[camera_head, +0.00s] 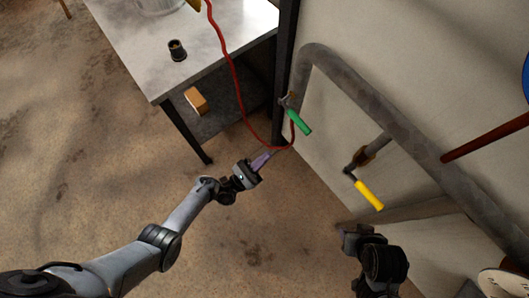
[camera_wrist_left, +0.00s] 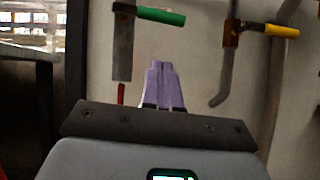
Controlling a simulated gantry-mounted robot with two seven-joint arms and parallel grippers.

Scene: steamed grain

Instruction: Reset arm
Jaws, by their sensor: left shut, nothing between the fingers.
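My left gripper (camera_head: 262,160) reaches up from the lower left in the head view. Its purple fingers are shut together with nothing between them; they also show in the left wrist view (camera_wrist_left: 162,85). The fingertips are close to the red hose (camera_head: 283,147) in the head view; I cannot tell whether they touch it. My right arm (camera_head: 380,262) shows at the lower right of the head view, over the floor by the wall. Its fingers cannot be made out clearly.
Grey pipes (camera_head: 375,110) run along the wall with a green-handled valve (camera_head: 299,122) and a yellow-handled valve (camera_head: 369,195). A table (camera_head: 215,40) at the top holds a dark cup (camera_head: 177,50). A tan block (camera_head: 196,100) sits on its lower shelf. The brown floor at left is clear.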

